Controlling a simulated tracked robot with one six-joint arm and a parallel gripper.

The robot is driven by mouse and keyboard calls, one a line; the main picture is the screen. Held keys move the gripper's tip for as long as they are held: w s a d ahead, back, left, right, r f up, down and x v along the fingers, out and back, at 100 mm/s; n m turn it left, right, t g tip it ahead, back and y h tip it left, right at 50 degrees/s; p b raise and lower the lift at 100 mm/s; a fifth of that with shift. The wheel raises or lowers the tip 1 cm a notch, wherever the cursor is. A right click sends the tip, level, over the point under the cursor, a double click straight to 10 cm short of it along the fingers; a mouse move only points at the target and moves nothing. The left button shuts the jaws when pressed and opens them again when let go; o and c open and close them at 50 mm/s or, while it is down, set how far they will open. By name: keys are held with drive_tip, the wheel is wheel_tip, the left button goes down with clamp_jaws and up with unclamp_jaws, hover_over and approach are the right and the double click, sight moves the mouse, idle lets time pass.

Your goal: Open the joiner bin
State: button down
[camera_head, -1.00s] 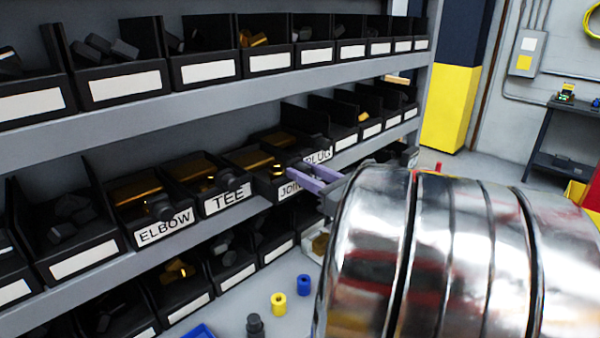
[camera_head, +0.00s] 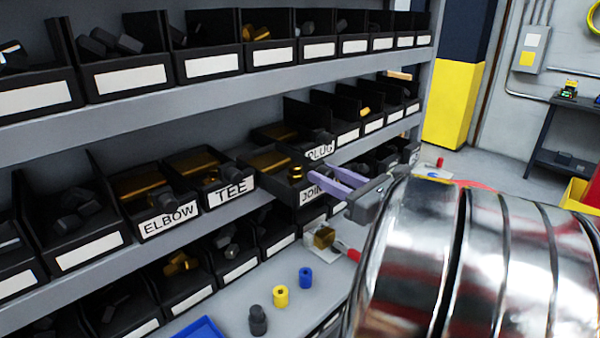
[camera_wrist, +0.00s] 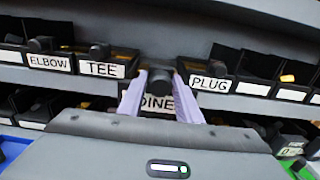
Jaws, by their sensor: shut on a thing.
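The joiner bin (camera_head: 308,196) is a black bin on the middle shelf, with a white label partly covered by my fingers. It stands out past the front of the tee bin (camera_head: 230,191), and brass and dark fittings lie in it. My gripper (camera_head: 327,183) has pale purple fingers shut at the joiner bin's front. In the wrist view, the fingers (camera_wrist: 159,98) lie on either side of the joiner label and a dark round part (camera_wrist: 160,79) shows between them. Their exact contact is hidden.
The elbow bin (camera_head: 168,219) is to the left and the plug bin (camera_head: 320,151) to the right, both on the same shelf. Loose blue, yellow and dark fittings (camera_head: 280,296) stand on the lower surface. Shelf edges run above and below.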

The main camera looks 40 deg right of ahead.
drive_tip(key=c, duration=1.4)
unclamp_jaws()
drive_tip(key=shift+s, duration=0.1)
drive_tip(key=s+d, duration=0.1)
drive_tip(key=s, duration=1.2)
drive_tip(key=shift+s+d, duration=0.25)
drive_tip(key=shift+s, duration=0.05)
